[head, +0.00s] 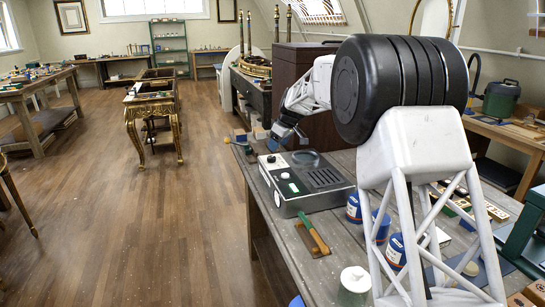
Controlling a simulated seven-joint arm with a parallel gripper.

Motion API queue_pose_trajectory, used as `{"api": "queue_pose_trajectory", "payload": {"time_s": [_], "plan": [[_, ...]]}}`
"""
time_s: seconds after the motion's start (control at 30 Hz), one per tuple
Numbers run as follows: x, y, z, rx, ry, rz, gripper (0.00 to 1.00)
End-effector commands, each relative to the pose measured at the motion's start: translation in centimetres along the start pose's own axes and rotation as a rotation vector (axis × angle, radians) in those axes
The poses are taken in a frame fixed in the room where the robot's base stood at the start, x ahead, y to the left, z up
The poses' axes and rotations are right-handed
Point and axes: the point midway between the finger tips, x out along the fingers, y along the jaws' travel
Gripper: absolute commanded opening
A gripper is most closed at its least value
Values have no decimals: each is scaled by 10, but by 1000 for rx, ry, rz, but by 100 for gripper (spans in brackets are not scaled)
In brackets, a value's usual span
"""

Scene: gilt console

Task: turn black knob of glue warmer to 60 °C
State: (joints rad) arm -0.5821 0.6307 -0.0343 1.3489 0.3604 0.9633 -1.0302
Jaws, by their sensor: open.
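The glue warmer (308,203) is a low silver-grey box on the workbench, right of the middle of the head view. Its top has a dark round well, a slotted grille and a dark panel with small pale marks. I cannot clearly make out the black knob or its setting at this size. My gripper (284,138) is dark and hangs above the far left end of the warmer, apart from it. It is open, with nothing seen between its fingers. My own white and black arm links cover part of the bench to the right.
The workbench (329,263) holds a green-and-wood handled tool (314,236) in front of the warmer. Blue cans (354,207) and a white-lidded jar (355,280) stand nearer. A dark brown cabinet (297,62) stands behind my gripper. The wooden floor at left is open.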

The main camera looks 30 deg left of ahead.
Motion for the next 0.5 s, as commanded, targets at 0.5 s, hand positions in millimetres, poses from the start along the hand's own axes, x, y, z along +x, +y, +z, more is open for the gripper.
{"api": "queue_pose_trajectory", "payload": {"time_s": [0.5], "plan": [[57, 0, 0, 0, -1, 0, 63]]}}
